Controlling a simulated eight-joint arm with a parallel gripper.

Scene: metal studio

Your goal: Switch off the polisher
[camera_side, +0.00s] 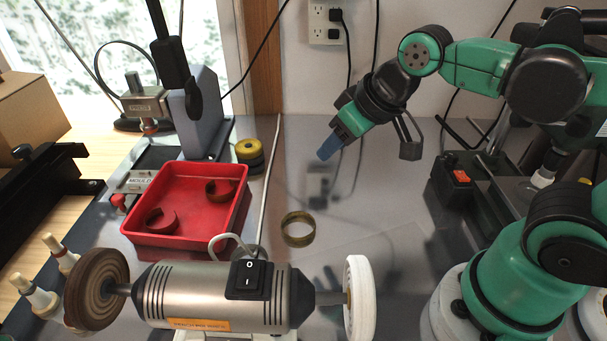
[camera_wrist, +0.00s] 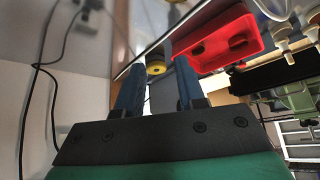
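The polisher (camera_side: 215,297) stands at the front of the bench in the side view. It has a grey metal body, a brown wheel (camera_side: 97,289) on the left and a white wheel (camera_side: 359,300) on the right. A black rocker switch (camera_side: 249,279) sits on its body, marked O above and I below. I cannot tell which half is pressed or whether the wheels turn. My gripper (camera_side: 328,149) is raised behind and to the right of the polisher, clear of it. In the wrist view its two blue fingers (camera_wrist: 158,64) are apart with nothing held between them.
A red tray (camera_side: 238,222) with curved pieces lies behind the polisher. A brass ring (camera_side: 298,229) lies on the bench to its right. A press (camera_side: 199,112) stands at the back left. A black box with a red switch (camera_side: 461,177) is at the right. The bench below my gripper is largely clear.

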